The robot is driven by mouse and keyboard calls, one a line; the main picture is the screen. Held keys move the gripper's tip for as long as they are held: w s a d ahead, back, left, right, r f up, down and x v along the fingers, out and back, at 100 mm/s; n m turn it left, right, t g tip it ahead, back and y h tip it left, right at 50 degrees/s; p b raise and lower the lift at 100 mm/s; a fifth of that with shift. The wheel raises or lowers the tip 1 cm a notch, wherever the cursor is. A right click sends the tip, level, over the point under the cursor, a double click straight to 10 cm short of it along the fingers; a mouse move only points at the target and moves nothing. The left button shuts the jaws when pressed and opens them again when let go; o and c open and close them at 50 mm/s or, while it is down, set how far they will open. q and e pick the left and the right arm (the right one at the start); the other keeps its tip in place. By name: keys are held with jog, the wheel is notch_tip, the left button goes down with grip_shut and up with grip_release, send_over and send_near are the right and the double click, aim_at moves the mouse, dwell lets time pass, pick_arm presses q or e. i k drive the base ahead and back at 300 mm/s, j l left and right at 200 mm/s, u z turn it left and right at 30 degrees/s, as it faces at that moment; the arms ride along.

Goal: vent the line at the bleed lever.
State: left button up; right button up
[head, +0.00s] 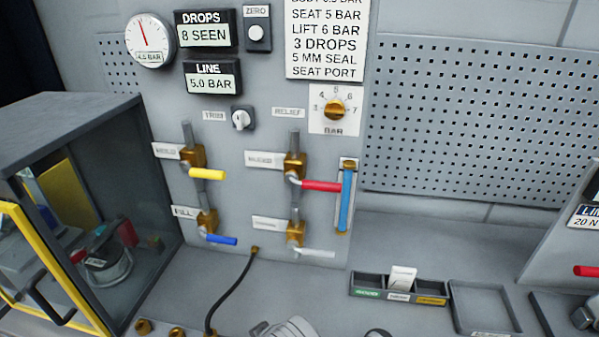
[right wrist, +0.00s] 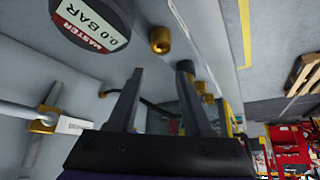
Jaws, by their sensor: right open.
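The bleed lever (head: 320,186) has a red handle on a brass valve, right of the blurred label that seems to read BLEED (head: 265,159). The handle points right, roughly across its pipe. The LINE display (head: 213,84) reads 5.0 BAR. My right gripper (right wrist: 161,70) is open, with nothing seen between its dark fingers. In the right wrist view a white-handled lever (right wrist: 73,125) on a brass valve lies left of the fingers. The red handle is not seen in that view. My left gripper is not in view.
Yellow (head: 208,174), blue (head: 221,239) and white (head: 316,252) levers surround the bleed lever. A blue sight tube (head: 346,200) stands close to its right. A MASTER gauge (right wrist: 92,22) reading 0.0 BAR is near my right fingers. A black hose (head: 232,290) runs below the panel.

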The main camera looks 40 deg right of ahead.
aim_at(291, 177)
jog(key=j+z, duration=0.25)
jog(key=z, duration=0.2)
jog(key=k+j+z, duration=0.1)
jog(key=z, duration=1.15)
jog(key=l+u, duration=0.1)
jog(key=u, duration=0.2)
jog(key=k, duration=0.05)
